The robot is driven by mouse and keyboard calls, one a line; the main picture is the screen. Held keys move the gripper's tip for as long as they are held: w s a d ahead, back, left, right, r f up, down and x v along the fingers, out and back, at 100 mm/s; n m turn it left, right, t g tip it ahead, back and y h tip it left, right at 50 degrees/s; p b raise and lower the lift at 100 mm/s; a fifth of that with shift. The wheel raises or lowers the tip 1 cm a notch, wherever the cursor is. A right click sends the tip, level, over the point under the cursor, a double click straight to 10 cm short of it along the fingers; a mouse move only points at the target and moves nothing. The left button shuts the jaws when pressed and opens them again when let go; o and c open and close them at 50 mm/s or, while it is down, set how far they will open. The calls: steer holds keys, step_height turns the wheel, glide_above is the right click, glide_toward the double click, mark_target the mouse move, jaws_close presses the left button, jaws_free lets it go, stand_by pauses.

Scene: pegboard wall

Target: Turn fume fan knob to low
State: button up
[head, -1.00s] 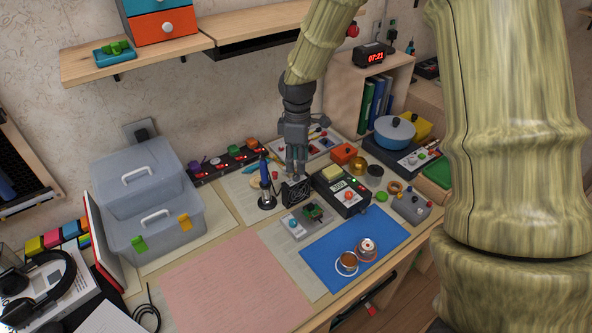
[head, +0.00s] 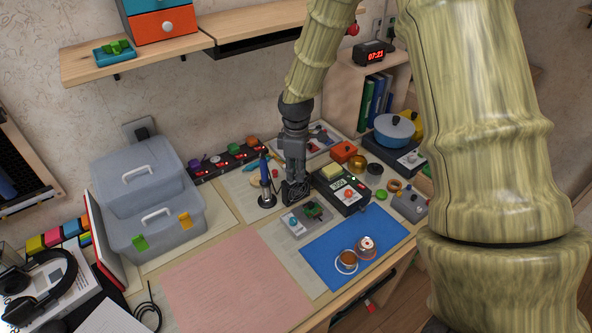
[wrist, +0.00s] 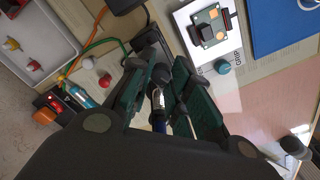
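The fume fan (head: 297,191) is a small black square unit with a round grille, standing on the bench beside the soldering iron (head: 265,184). My gripper (head: 293,177) points down right at the fan's top and partly covers it. In the wrist view, the green-sided fingers of my gripper (wrist: 160,72) stand apart. A dark rounded part and the iron's blue and black handle show in the gap; I cannot tell whether the fingers touch anything. I cannot make out the fan's knob or its setting.
A circuit board holder (head: 304,218) with a teal knob lies in front of the fan. A black station with a display (head: 341,186) stands close on the right. The pink sheet (head: 235,285) is clear.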

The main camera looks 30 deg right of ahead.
jaws_close()
steer(key=shift+r+m+p, duration=0.15)
steer(key=shift+m+p, duration=0.15)
steer(key=m+p, duration=0.2)
steer(key=m, duration=0.1)
steer(key=shift+w+r+m, duration=0.1)
steer(key=shift+m, duration=0.2)
steer(key=m+p, duration=0.2)
steer(key=m, duration=0.2)
steer(key=shift+w+d+m+p, duration=0.1)
steer(key=shift+m+p, duration=0.35)
steer(key=shift+m, duration=1.25)
steer(key=o, duration=0.5)
jaws_free()
steer(key=shift+o, duration=1)
